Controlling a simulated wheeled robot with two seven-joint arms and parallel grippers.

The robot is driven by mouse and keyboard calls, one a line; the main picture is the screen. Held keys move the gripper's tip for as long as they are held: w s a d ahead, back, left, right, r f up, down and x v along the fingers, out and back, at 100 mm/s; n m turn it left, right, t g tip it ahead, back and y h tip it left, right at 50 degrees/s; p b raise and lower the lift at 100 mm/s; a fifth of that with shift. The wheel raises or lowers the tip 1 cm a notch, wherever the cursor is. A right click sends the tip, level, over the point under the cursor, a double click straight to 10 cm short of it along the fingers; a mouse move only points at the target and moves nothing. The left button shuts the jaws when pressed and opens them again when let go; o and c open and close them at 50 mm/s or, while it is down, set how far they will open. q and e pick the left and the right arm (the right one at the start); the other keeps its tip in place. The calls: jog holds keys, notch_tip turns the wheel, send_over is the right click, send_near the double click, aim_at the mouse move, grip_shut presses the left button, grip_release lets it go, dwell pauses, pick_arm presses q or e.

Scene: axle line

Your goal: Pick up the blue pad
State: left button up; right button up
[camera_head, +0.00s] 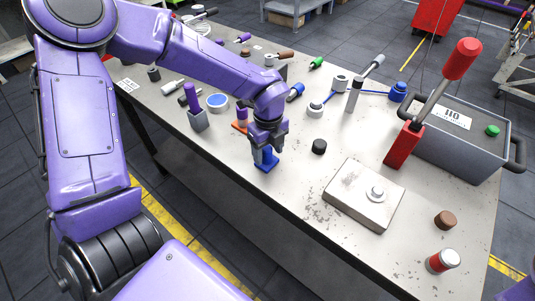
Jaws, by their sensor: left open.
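The blue pad (267,164) is a small blue piece with a flat base on the workbench, near its front edge. My left gripper (266,146) is directly above it, pointing down, with its fingers around or just over the pad's upper part. The gripper is open, and I cannot tell whether a finger touches the pad. The gripper hides the top of the pad. My right gripper is not in view.
An orange piece (240,127) lies close behind the gripper. A black cap (319,146) and a metal block (363,195) are to the right. A grey toolbox (460,140) and a red-handled lever (404,146) stand farther right. Several tools crowd the back of the bench (300,185).

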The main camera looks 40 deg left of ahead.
pick_arm(q)
jog(key=shift+s+a+f, duration=0.1)
jog(key=shift+s+f, duration=0.05)
jog(key=shift+f, duration=0.15)
jog(key=c, duration=1.1)
jog(key=shift+c, duration=0.2)
jog(key=shift+r, duration=0.25)
jog(key=r, duration=0.1)
jog(key=r+b, duration=0.2)
jog(key=shift+d, duration=0.25)
jog(key=s+d+r+b, duration=0.4)
jog(key=s+d+r, duration=0.3)
jog(key=d+r, duration=0.2)
jog(key=d, duration=0.2)
jog(key=shift+d+r, duration=0.3)
